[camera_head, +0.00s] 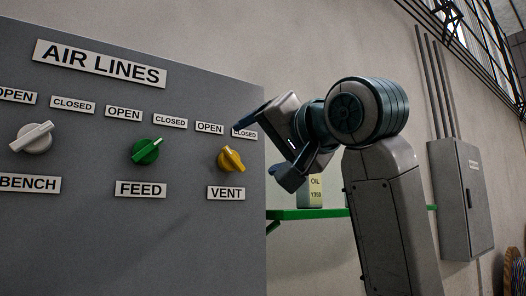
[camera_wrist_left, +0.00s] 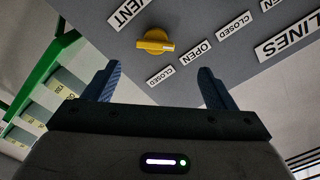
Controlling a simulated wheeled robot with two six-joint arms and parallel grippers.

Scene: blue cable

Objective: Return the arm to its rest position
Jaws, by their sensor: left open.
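My left gripper (camera_head: 258,146) is open and empty in the head view, in front of the right edge of the grey AIR LINES panel (camera_head: 110,225). Its fingers also show open in the left wrist view (camera_wrist_left: 160,70), with nothing between them. The yellow VENT knob (camera_head: 231,159) is to the left of the gripper and apart from it; it also shows in the left wrist view (camera_wrist_left: 155,42). The upper finger partly overlaps the VENT line's CLOSED label (camera_head: 244,134). My right gripper is not in view.
The panel also carries a green FEED knob (camera_head: 145,151) and a white BENCH knob (camera_head: 32,138). A green shelf (camera_head: 300,214) with an OIL container (camera_head: 316,190) is behind my arm. A grey wall box (camera_head: 462,200) is at the right.

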